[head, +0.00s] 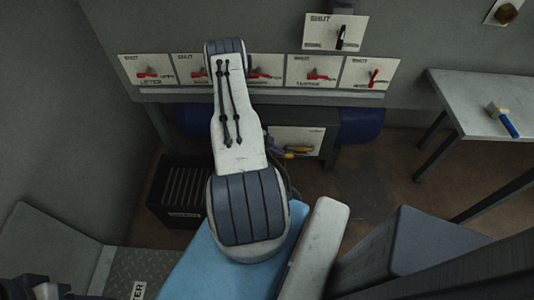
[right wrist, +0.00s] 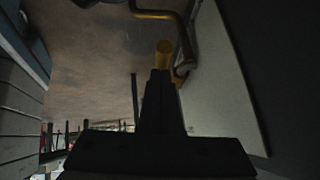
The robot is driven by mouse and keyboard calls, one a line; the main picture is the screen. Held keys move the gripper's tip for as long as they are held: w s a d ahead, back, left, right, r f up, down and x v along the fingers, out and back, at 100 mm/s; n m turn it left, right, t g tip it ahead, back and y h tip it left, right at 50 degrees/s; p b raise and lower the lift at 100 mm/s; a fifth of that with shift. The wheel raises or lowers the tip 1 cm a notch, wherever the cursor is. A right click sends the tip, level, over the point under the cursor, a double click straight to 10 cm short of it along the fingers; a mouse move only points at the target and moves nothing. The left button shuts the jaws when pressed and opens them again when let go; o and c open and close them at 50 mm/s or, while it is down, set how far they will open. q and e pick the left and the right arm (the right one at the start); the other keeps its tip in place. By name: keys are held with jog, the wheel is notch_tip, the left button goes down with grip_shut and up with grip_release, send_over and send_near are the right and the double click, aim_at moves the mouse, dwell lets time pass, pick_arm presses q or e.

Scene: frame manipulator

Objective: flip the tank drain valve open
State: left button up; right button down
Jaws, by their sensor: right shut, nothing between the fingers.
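In the head view my right arm reaches over the middle and hides part of the valve area. A blue tank (head: 361,124) lies under the wall shelf. In front of it, below a pale label plate (head: 298,134), a small yellow lever (head: 299,150) shows just right of my arm; its exact setting is too small to tell. In the right wrist view my right gripper (right wrist: 160,76) is shut and empty. A yellow cylindrical end (right wrist: 164,54) appears right beyond its tips; I cannot tell if they touch.
A row of plates with red levers (head: 319,75) lines the wall, with a black-handled lever (head: 341,38) above. A dark slatted crate (head: 181,196) stands at left. A side table (head: 470,95) holds a blue-handled brush (head: 503,119). Open floor lies right of the tank.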

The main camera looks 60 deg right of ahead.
jog(key=shift+w+a+f, duration=0.1)
jog(key=shift+w+f, duration=0.1)
jog(key=shift+f, duration=0.1)
jog(key=shift+w+f, duration=0.1)
dwell(0.3)
jog(key=s+r+p+v, duration=0.1)
jog(key=p+v, duration=0.3)
jog(key=v, duration=0.9)
jog(key=shift+s+r+p, duration=0.25)
jog(key=shift+s+p, duration=0.1)
